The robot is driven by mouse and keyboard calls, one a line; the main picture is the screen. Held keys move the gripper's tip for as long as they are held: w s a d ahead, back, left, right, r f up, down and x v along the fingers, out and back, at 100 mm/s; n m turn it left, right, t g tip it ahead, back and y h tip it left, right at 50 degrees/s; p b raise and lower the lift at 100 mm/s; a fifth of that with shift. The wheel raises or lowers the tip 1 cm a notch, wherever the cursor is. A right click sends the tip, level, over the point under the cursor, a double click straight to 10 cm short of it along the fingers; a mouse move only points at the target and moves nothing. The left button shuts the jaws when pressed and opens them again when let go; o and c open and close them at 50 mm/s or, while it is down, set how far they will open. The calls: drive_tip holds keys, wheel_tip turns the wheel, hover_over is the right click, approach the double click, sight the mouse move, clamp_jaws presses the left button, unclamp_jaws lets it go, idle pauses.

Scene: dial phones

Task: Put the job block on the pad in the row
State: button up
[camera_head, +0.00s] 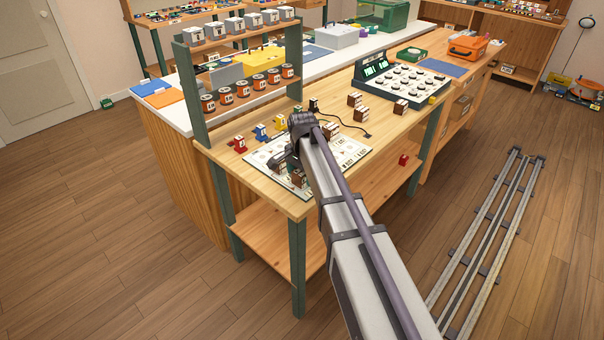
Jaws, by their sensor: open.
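A white printed sheet (262,157) with dark marks lies on the wooden workbench (232,167); any pad in a row on it is too small to make out. My gripper (283,164) is low over the sheet's front part, open, and partly hidden by my arm. A small brown block (298,179) with a pale face is close beside it; I cannot tell whether they touch. More brown-and-white blocks (355,99) stand farther back, with another (400,107) by the console. I cannot tell which is the job block.
Red (239,144), blue (261,132) and yellow (280,122) pieces stand in a line behind the sheet. A green rack (190,90) with cans rises at the left. A console (402,80) with round dials stands at the back right. A red block (403,160) sits below the bench top.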

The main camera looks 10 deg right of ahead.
wheel_tip(320, 180, up, 13)
drive_tip(key=p, duration=1.3)
drive_tip(key=s+n, duration=1.1)
drive_tip(key=s, duration=1.4)
drive_tip(key=shift+f+b, duration=0.4)
